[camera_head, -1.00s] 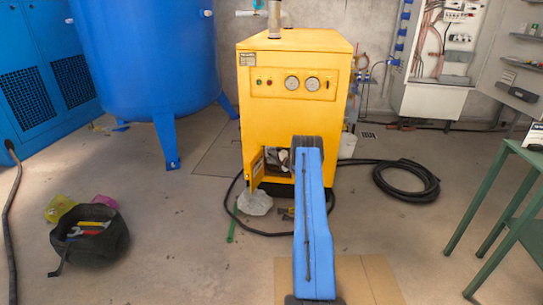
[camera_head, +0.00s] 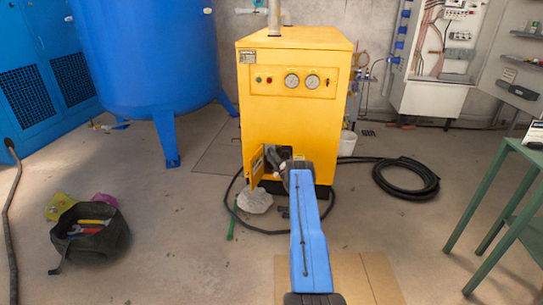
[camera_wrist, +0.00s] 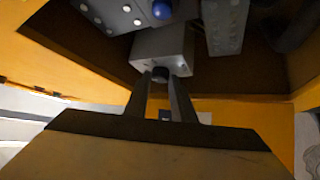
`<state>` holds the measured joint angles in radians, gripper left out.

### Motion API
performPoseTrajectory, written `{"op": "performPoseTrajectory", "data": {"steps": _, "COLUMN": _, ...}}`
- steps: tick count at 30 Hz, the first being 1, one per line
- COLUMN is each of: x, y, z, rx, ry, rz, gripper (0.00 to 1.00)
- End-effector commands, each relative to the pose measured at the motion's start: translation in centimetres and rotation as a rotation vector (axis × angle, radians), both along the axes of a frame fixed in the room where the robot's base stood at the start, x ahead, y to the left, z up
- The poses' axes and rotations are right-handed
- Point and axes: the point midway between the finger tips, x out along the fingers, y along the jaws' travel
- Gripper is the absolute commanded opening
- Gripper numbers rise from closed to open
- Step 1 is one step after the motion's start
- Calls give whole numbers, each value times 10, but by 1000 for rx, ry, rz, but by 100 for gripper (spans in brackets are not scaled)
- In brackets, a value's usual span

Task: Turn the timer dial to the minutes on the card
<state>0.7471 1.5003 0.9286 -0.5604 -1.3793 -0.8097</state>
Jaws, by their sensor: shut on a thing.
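The yellow cabinet (camera_head: 300,115) stands in the middle of the head view with its small lower door (camera_head: 256,168) open. My arm reaches into that opening, and the fingertips are hard to make out there. In the wrist view my gripper (camera_wrist: 164,84) is shut on a small dark round knob (camera_wrist: 160,73), which looks like the timer dial. The knob sits on the front of a light grey box (camera_wrist: 165,47) inside the cabinet. The fingers hide part of the knob, and no dial marks can be read. I cannot make out the minutes card.
A panel with a blue round part (camera_wrist: 162,9) and several pale studs is close above the grey box. The opening's yellow walls are close around my gripper. A whitish lump (camera_head: 255,202) and a dark tool bag (camera_head: 88,233) lie on the floor. A coiled black hose (camera_head: 407,180) lies right.

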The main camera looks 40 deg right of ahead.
Motion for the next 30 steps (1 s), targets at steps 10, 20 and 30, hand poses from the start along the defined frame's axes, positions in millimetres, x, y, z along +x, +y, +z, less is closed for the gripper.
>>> {"op": "performPoseTrajectory", "data": {"steps": 10, "x": 0, "y": 0, "z": -2, "rx": 30, "ry": -32, "rz": -1, "gripper": 0}}
{"op": "performPoseTrajectory", "data": {"steps": 20, "x": 0, "y": 0, "z": -2, "rx": 29, "ry": -31, "rz": -1, "gripper": 32}}
{"op": "performPoseTrajectory", "data": {"steps": 30, "x": 0, "y": 0, "z": -1, "rx": 29, "ry": -32, "rz": -1, "gripper": 41}}
